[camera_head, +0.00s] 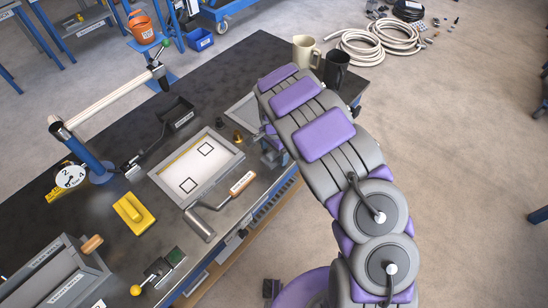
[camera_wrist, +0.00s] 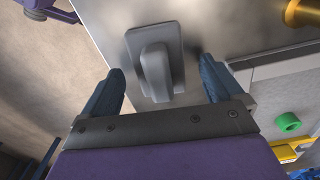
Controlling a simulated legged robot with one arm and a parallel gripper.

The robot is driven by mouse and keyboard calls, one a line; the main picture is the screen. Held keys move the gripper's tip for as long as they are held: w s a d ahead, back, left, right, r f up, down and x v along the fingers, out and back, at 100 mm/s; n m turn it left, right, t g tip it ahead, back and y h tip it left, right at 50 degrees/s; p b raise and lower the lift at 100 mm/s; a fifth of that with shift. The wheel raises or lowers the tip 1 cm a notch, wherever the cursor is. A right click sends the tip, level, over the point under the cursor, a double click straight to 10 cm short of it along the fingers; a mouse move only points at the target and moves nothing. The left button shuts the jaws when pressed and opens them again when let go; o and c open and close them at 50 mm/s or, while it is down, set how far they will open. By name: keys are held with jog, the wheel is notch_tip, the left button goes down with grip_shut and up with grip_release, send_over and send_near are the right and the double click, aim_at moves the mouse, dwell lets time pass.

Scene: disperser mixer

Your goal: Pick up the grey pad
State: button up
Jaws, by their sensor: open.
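The grey pad (camera_wrist: 154,50) is a flat grey plate with a raised block-like handle, and it lies on the dark worktop in the wrist view. My gripper (camera_wrist: 162,66) is open, with one blue finger on each side of the pad's handle. A gap shows between each finger and the handle. In the head view my gripper (camera_head: 272,150) is over the worktop's right edge, mostly covered by my arm. I cannot make out the grey pad in the head view.
A grey tray (camera_head: 236,158) with two black squares lies left of my gripper. Small brass pieces (camera_head: 238,137) stand nearby; one (camera_wrist: 303,12) shows in the wrist view.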

jog(key=shift+f, duration=0.75)
jog(key=shift+r, duration=0.1)
jog(key=c, duration=1.1)
jog(key=shift+r, duration=0.1)
jog(key=shift+c, duration=0.2)
jog(key=shift+r+p, duration=0.55)
jog(key=shift+r, duration=1.05)
jog(key=shift+s+r, duration=0.1)
jog(key=shift+r, duration=0.15)
jog(key=s+d+r+p, duration=0.1)
jog(key=s+d, duration=0.5)
jog(key=s, duration=0.8)
jog(key=shift+s+p, duration=0.35)
jog(key=shift+p, duration=0.5)
